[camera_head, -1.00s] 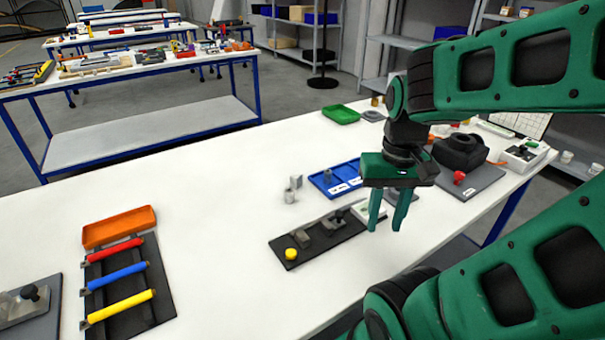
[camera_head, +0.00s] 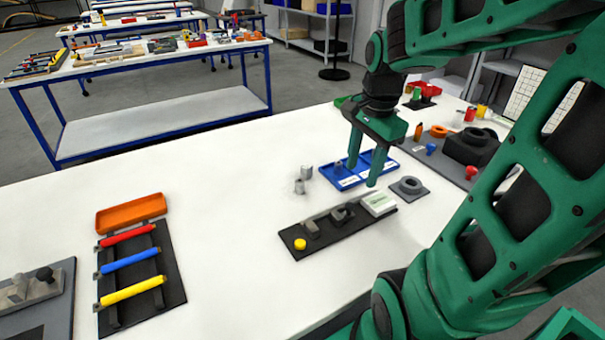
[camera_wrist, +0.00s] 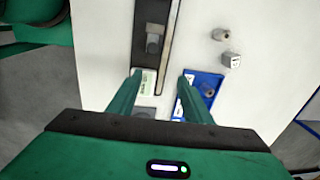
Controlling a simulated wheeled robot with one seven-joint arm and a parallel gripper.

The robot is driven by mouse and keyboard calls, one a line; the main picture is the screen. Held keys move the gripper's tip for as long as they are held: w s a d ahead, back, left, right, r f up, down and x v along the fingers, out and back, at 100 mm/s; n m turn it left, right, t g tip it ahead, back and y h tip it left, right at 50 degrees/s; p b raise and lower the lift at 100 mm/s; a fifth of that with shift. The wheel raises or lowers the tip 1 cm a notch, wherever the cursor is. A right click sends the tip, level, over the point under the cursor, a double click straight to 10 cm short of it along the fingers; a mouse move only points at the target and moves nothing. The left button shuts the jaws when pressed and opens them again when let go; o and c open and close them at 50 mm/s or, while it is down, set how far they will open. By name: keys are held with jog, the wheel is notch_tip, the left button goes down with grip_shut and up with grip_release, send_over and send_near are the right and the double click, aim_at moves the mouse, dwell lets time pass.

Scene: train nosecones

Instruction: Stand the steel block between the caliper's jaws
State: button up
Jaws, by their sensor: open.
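The caliper appears to be the fixture on a dark board (camera_head: 325,238), with a grey jaw block (camera_head: 311,228), a darker jaw part (camera_head: 342,214) and a white display box (camera_head: 378,204). Two small grey steel pieces stand on the white table left of the blue tray: a front one (camera_head: 300,186) and a rear one (camera_head: 307,170). In the wrist view one is block-like with a mark (camera_wrist: 231,60), the other rounder (camera_wrist: 221,35). I cannot tell surely which is the steel block. My gripper (camera_head: 363,172) is open and empty above the blue tray and display box; its fingers (camera_wrist: 161,73) are apart.
The blue tray (camera_head: 386,161) holds a small grey piece (camera_wrist: 208,88). A grey ring on a plate (camera_head: 409,187) lies right of the caliper. An orange tray (camera_head: 131,213) and a rack of coloured handles (camera_head: 170,270) lie left. The table between is clear.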

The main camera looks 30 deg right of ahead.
aim_at(307, 166)
jog(key=w+a+r+m+t+y, duration=0.1)
jog(key=w+a+m+t, duration=0.1)
jog(key=w+m, duration=1.2)
jog(key=shift+w+x, duration=0.2)
jog(key=shift+x, duration=1.65)
jog(key=shift+w+x, duration=0.2)
jog(key=shift+x, duration=1.6)
jog(key=shift+w+x, duration=0.2)
jog(key=shift+x, duration=1.65)
jog(key=shift+a+r, duration=0.15)
grip_shut()
